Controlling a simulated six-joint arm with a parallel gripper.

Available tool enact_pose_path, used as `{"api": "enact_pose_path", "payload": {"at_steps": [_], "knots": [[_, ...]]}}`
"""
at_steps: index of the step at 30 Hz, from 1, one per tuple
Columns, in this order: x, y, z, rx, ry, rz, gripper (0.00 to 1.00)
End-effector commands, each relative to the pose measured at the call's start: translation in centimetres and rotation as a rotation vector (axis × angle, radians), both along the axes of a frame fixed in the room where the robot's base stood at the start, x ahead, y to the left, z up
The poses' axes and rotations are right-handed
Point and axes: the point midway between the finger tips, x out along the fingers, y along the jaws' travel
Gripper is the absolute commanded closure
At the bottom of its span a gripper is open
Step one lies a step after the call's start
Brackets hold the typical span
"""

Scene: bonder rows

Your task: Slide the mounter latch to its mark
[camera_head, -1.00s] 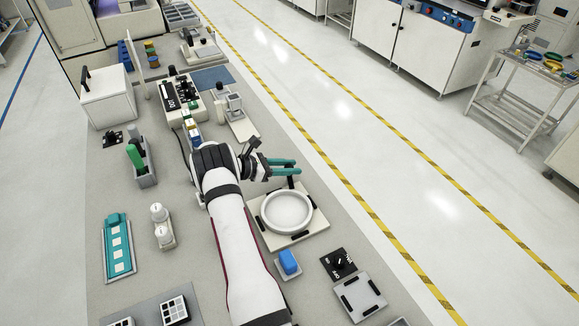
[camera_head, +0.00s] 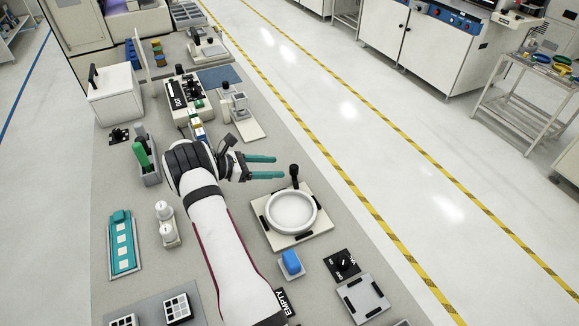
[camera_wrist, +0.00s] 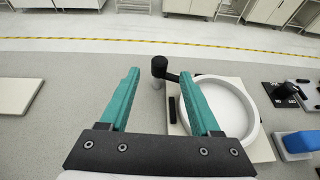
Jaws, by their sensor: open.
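The mounter is a cream plate (camera_head: 317,225) with a pale round ring (camera_head: 273,217) on it, right of my arm in the head view. The latch appears to be the black upright knob (camera_head: 294,172) on a short arm at the plate's far edge. In the wrist view the knob (camera_wrist: 159,66) stands beyond and between my fingertips, its arm reaching right toward the ring (camera_wrist: 250,126). My gripper (camera_head: 279,166) has two teal fingers, open and empty, pointing at the knob and apart from it. I cannot make out the latch's mark.
A blue block (camera_head: 291,262), a black dial panel (camera_head: 342,264) and a grey plate (camera_head: 363,299) lie nearer than the mounter. A small stand (camera_head: 238,108) is farther along the bench.

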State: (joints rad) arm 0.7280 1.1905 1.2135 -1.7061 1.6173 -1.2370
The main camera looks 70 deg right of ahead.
Motion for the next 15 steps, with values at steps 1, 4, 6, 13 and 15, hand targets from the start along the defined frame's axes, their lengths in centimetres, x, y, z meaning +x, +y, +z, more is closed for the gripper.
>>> {"api": "enact_pose_path", "payload": {"at_steps": [1,4,6,13,15], "knots": [[1.2,0.9,0.6,-0.002,-0.002,0.005,0.36],[3.1,2.6,1.7,-0.003,-0.002,0.003,0.36],[4.0,3.6,2.2,-0.001,-0.002,0.002,0.36],[5.4,4.9,3.0,0.0,0.0,0.001,0.36],[5.5,4.9,3.1,0.0,0.0,0.0,0.36]]}}
